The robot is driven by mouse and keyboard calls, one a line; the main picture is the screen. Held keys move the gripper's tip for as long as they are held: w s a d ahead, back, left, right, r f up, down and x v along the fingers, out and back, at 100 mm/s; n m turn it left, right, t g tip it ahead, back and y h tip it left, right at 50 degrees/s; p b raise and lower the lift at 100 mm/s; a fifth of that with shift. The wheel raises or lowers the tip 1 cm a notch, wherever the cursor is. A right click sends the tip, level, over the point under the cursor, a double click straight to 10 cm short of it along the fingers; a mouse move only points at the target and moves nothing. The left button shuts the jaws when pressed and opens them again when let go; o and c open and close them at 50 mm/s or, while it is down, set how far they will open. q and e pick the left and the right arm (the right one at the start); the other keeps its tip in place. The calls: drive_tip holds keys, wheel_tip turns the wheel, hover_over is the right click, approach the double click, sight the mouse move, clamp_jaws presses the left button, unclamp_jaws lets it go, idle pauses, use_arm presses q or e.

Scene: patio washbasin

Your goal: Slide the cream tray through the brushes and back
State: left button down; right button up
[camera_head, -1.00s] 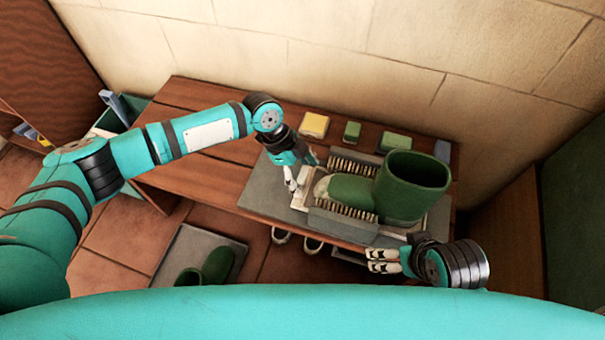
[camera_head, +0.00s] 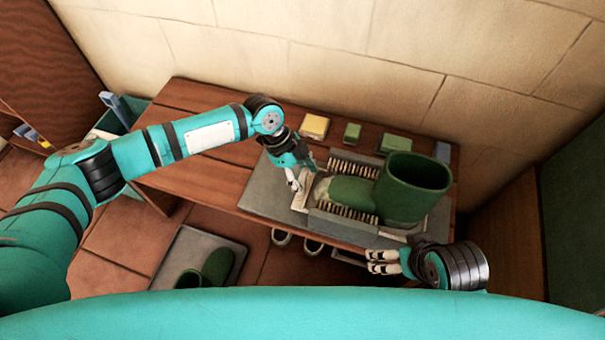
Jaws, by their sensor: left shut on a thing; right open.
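The cream tray (camera_head: 302,201) lies on a grey mat on the wooden bench, its left end showing beside my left gripper. A green boot (camera_head: 413,187) rests on the tray, toe to the left, shaft upright at the right. The brushes stand on both long sides of the boot: the far brush (camera_head: 352,168) and the near brush (camera_head: 341,217). My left gripper (camera_head: 294,184) is shut on the left end of the tray; the exact contact is small and partly hidden. My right gripper (camera_head: 372,262) is open and empty at the bench's front edge, right of the middle.
A yellow block (camera_head: 315,126), a small green block (camera_head: 352,133) and a green box (camera_head: 394,143) stand behind the brushes near the wall. A blue-grey item (camera_head: 442,152) is at the right end. Another pair of boots (camera_head: 208,272) stands on a floor mat.

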sight(321, 184)
use_arm(q)
drive_tip(key=d, duration=0.2)
drive_tip(key=s+d, duration=0.1)
drive_tip(key=shift+s+d+p, duration=0.15)
drive_tip(key=shift+d+p, duration=0.25)
drive_tip(key=shift+c, duration=2.4)
unclamp_jaws()
drive_tip(key=shift+d, duration=0.1)
drive_tip(key=v, duration=1.2)
